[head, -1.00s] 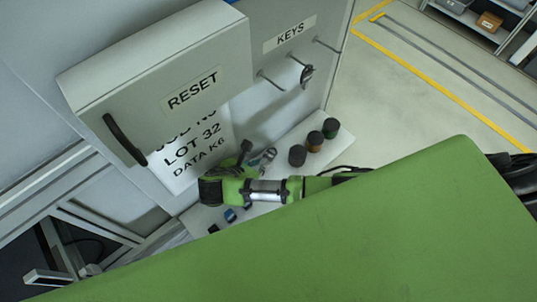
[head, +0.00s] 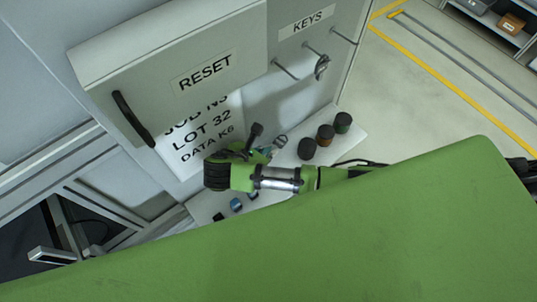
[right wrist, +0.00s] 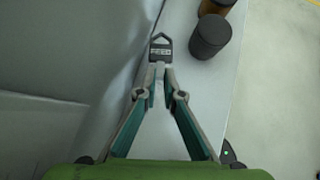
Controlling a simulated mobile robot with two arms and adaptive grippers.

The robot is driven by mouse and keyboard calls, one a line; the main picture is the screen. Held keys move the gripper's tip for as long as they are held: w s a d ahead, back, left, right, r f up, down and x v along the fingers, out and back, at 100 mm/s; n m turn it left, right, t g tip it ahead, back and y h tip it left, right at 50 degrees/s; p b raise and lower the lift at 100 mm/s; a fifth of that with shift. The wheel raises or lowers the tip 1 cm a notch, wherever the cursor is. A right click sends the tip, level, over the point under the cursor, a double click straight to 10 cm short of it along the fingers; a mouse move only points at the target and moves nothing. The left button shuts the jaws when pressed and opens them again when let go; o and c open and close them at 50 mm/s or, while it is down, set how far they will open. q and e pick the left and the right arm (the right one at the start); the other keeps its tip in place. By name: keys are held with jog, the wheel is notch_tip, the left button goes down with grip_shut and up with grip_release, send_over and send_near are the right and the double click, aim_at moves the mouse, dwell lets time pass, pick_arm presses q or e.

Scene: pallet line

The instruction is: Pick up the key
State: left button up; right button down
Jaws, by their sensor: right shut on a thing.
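A key with a dark, pointed-loop head marked with light letters, apparently "FEED" (right wrist: 160,50), is between my right gripper's fingertips in the right wrist view. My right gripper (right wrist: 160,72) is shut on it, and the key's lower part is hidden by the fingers. In the head view the key (head: 280,141) shows small and grey at the tips of my right gripper (head: 268,151), above the pale shelf. Another dark key (head: 321,67) hangs on a hook under the KEYS label. My left gripper is not in view.
The pale shelf (head: 290,163) carries black, brown and green-topped round pieces (head: 307,149) right of my right gripper, and small blue items (head: 236,205) nearer. A grey RESET box (head: 185,85) with a black handle juts from the panel above. Hooks (head: 285,70) stick out beside it.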

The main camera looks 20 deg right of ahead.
jog(key=s+d+r, duration=0.2)
jog(key=s+d, duration=0.1)
jog(key=s, duration=0.6)
jog(key=s+d+r, duration=0.1)
jog(key=s+d, duration=0.2)
jog(key=s, duration=0.6)
jog(key=shift+s+d+r+p, duration=0.2)
jog(key=shift+d+r+p, duration=0.15)
jog(key=shift+r+p, duration=0.05)
